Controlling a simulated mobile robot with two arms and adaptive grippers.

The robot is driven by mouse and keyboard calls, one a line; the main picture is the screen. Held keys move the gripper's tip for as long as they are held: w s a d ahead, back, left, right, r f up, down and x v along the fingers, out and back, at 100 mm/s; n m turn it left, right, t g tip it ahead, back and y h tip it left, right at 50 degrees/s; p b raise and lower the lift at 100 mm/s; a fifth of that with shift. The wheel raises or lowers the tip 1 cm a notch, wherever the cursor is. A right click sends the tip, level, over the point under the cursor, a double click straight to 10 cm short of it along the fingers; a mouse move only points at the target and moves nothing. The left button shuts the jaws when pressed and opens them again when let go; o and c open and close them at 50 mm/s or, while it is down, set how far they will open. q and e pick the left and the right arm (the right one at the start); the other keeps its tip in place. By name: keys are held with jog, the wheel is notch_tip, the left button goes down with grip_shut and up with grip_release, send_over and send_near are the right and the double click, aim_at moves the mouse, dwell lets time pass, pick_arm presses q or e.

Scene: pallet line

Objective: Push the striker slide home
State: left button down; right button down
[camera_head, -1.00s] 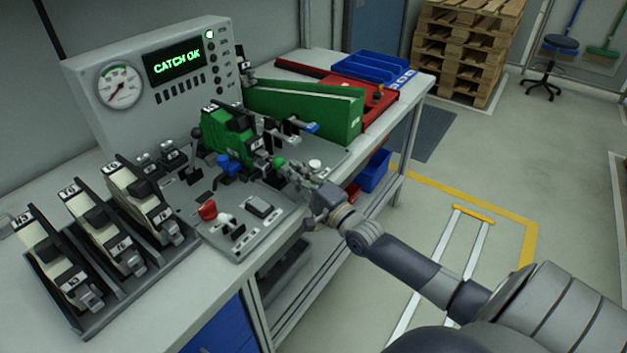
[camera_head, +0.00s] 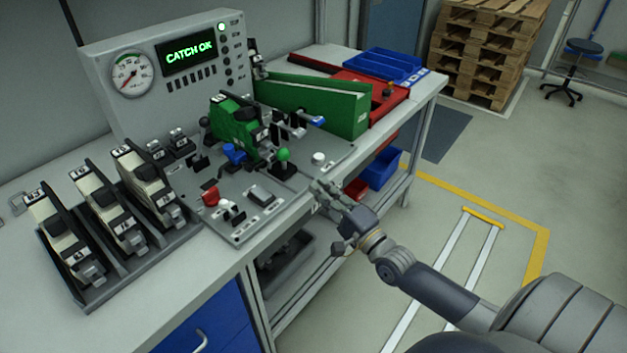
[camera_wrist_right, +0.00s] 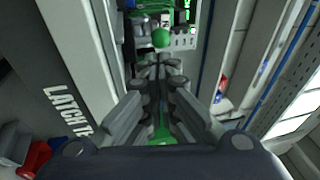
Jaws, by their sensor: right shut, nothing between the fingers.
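A green machine block (camera_head: 236,124) stands on the grey fixture plate (camera_head: 262,222). A green ball knob (camera_head: 283,155) on a short dark stem rises from the plate to the right of the block. I cannot tell for certain which part is the striker slide. My right gripper (camera_head: 320,187) is shut and empty, just off the plate's front right edge and apart from the knob. In the right wrist view the closed fingers (camera_wrist_right: 159,66) point toward the green knob (camera_wrist_right: 160,38), which shows beyond the tips. My left gripper is not in view.
A grey console (camera_head: 165,70) with a dial and a lit "CATCH OK" display stands behind. A rack (camera_head: 95,300) of several numbered units sits at left. A red knob (camera_head: 211,196) and blue knob (camera_head: 234,153) are on the plate. A green wedge-shaped box (camera_head: 345,108) lies behind at right.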

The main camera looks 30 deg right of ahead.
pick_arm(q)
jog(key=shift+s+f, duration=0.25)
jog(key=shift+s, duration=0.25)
pick_arm(e)
jog(key=v, duration=0.4)
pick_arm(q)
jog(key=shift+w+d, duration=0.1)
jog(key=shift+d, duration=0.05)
